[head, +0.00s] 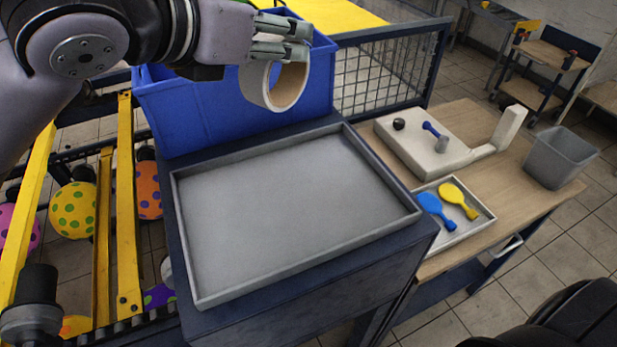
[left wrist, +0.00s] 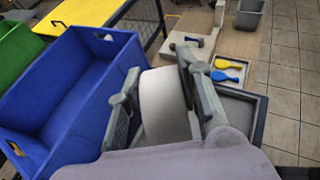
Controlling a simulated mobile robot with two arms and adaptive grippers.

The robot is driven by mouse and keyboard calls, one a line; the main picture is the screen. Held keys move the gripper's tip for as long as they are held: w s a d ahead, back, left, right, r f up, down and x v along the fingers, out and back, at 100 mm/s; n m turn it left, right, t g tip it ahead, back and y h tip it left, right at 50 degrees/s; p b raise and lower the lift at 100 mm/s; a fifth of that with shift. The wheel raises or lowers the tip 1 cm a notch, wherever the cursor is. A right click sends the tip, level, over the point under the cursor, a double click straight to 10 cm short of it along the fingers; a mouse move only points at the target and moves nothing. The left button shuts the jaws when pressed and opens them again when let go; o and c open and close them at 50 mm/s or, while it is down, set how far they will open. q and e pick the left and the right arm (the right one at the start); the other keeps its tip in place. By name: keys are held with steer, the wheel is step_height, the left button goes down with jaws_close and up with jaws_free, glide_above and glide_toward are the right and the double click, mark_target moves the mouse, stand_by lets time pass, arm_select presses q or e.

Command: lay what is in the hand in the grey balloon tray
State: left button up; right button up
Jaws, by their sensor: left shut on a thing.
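My left gripper (head: 283,38) is shut on a pale roll of tape (head: 253,84), a wide ring with a tan inner face. The roll hangs from the fingers in front of the blue bin, above the far edge of a large grey tray. In the left wrist view the tape roll (left wrist: 166,105) sits between the two fingers (left wrist: 155,90). The large grey tray (head: 290,215) is flat, low-rimmed and empty on a dark stand. A smaller grey tray (head: 462,232) to its right holds a blue balloon (head: 436,209) and a yellow balloon (head: 457,200). My right gripper is not in view.
A blue bin (head: 225,112) stands behind the large tray. On the wooden table (head: 440,120) are a pale device (head: 410,150), with a black ball and a blue-handled tool on it, and a grey bin (head: 560,157). Printed balloons (head: 73,210) lie at left among yellow rails.

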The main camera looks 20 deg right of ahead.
mark_target(281, 101)
arm_select(q)
steer(key=shift+s+d+r, duration=0.2)
steer(key=shift+d+r, duration=0.1)
steer(key=shift+d, duration=0.05)
steer(key=shift+s+a+f, duration=0.1)
steer(key=shift+s+f, duration=0.05)
steer(key=shift+f, duration=0.15)
steer(key=f, duration=0.5)
steer(key=a+f+p, duration=0.1)
steer(key=f, duration=0.2)
steer(key=shift+s+f, duration=0.1)
steer(key=shift+s, duration=0.05)
steer(key=f+p, duration=0.1)
steer(key=f, duration=0.9)
steer(key=shift+d+f, duration=0.1)
steer(key=shift+d, duration=0.1)
steer(key=shift+f+p, duration=0.15)
steer(key=shift+p, duration=0.15)
steer(key=shift+f, duration=0.2)
steer(key=o, duration=1.2)
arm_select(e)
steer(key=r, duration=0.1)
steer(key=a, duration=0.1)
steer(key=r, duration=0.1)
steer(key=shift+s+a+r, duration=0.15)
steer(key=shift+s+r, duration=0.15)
arm_select(q)
steer(key=shift+r, duration=0.1)
